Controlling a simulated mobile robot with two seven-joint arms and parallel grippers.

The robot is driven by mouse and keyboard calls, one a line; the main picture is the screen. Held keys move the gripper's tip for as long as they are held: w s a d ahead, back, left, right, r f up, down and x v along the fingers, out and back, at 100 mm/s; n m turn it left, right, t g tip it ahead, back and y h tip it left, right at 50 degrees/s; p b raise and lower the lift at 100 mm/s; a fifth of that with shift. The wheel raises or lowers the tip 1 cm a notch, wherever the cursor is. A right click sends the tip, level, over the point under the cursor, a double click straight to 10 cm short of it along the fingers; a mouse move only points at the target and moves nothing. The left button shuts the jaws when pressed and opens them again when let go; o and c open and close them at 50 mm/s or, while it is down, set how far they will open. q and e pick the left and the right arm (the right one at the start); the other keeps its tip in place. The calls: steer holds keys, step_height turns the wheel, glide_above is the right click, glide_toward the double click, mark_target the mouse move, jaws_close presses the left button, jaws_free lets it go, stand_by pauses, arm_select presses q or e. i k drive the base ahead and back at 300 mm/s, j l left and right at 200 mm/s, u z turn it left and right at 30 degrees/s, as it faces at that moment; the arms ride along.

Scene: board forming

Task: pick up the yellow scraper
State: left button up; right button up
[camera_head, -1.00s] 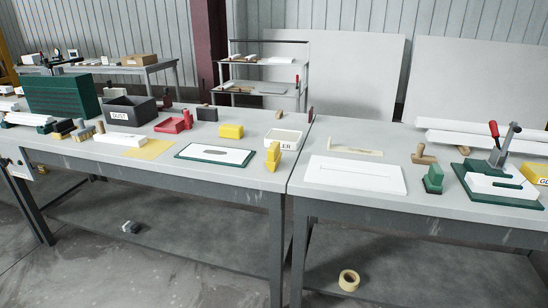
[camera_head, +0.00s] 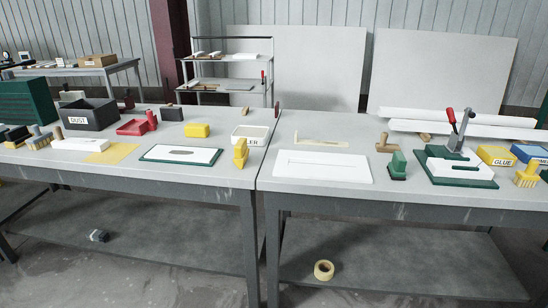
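A small upright yellow tool (camera_head: 240,153), which looks like the yellow scraper, stands near the right end of the left table (camera_head: 215,182). It is just in front of a white filler tray (camera_head: 250,134) and to the right of a white board with a grey patch on a green mat (camera_head: 181,154). A yellow toothed tool (camera_head: 527,175) stands at the far right, and a plain yellow block (camera_head: 197,130) sits left of the filler tray. Neither gripper is in view.
A gap separates the left table from the right table (camera_head: 330,193). A white panel (camera_head: 322,166) lies right of the gap. A green block tool (camera_head: 397,166) and a red-handled clamp (camera_head: 455,130) stand beyond it. A tape roll (camera_head: 324,270) lies on the lower shelf.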

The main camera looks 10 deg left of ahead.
mark_target(241, 150)
steer(key=i+j, duration=0.15)
steer(key=i, duration=0.25)
steer(key=i+j, duration=0.2)
steer(key=i, duration=0.25)
steer(key=i+j, duration=0.15)
steer(key=i, duration=0.25)
steer(key=j+u, duration=0.05)
